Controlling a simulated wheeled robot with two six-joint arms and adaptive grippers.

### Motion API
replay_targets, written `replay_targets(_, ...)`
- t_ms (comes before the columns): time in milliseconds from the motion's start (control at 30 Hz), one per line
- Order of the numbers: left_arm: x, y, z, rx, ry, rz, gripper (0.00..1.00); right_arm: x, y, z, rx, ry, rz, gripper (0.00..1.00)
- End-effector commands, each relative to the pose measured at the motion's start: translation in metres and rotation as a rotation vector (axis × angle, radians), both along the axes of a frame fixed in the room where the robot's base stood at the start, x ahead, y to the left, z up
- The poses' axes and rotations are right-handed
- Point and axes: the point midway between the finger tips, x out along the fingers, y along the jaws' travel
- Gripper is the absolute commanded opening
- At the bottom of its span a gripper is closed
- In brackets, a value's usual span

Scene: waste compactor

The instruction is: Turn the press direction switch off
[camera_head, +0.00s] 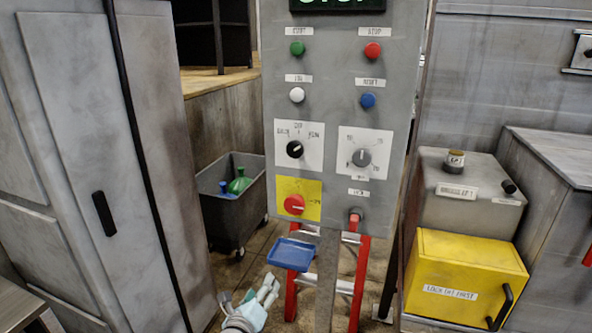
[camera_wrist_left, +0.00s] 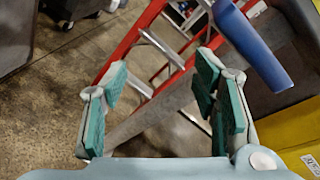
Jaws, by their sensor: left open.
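The grey control panel (camera_head: 335,150) stands upright in the middle of the head view. A black rotary knob (camera_head: 295,149) sits on a white plate at its left. A grey rotary knob (camera_head: 361,157) sits on a white plate at its right. The small lettering is blurred, so I cannot tell for certain which is the press direction switch. A red rotary knob (camera_head: 294,204) is on a yellow plate below. My left gripper (camera_head: 262,289) is low, below the panel's knobs and apart from them. Its fingers are open and empty in the left wrist view (camera_wrist_left: 160,100).
A blue tray (camera_head: 292,254) juts out below the panel, just above my left gripper. A red ladder (camera_head: 359,285) stands behind it. A dark bin (camera_head: 232,208) is at left, a grey cabinet (camera_head: 70,120) further left. A yellow box (camera_head: 464,272) is at right.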

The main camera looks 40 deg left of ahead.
Motion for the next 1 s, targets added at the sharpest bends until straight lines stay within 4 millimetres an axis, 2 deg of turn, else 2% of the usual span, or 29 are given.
replay_targets(33, 0.010, -0.007, 0.066, 0.173, -0.053, -0.049, 0.54, 0.000, 0.000, 0.011, 0.000, -0.001, 0.000, 0.00)
replay_targets(67, 0.014, -0.012, 0.101, 0.283, -0.085, -0.069, 0.54, 0.000, 0.000, 0.013, 0.000, -0.001, 0.000, 0.00)
replay_targets(100, 0.015, -0.021, 0.146, 0.421, -0.128, -0.086, 0.54, 0.000, 0.000, 0.016, 0.000, -0.001, 0.000, 0.00)
replay_targets(200, 0.006, -0.044, 0.236, 0.698, -0.222, -0.089, 0.54, 0.000, 0.000, 0.022, 0.000, -0.001, 0.000, 0.00)
replay_targets(300, -0.005, -0.058, 0.281, 0.843, -0.274, -0.070, 0.54, 0.000, 0.000, 0.024, 0.000, 0.000, 0.000, 0.00)
replay_targets(367, -0.005, -0.060, 0.291, 0.876, -0.285, -0.063, 0.54, 0.000, 0.000, 0.025, 0.000, 0.000, 0.000, 0.00)
replay_targets(467, 0.006, -0.056, 0.299, 0.884, -0.287, -0.058, 0.54, -0.001, 0.000, 0.028, 0.000, 0.001, 0.000, 0.00)
replay_targets(800, 0.089, -0.026, 0.335, 0.876, -0.286, -0.059, 0.54, -0.001, 0.001, 0.048, 0.002, 0.003, -0.001, 0.00)
replay_targets(1000, 0.114, -0.018, 0.343, 0.876, -0.286, -0.062, 0.54, -0.001, 0.002, 0.051, 0.002, 0.003, -0.001, 0.00)
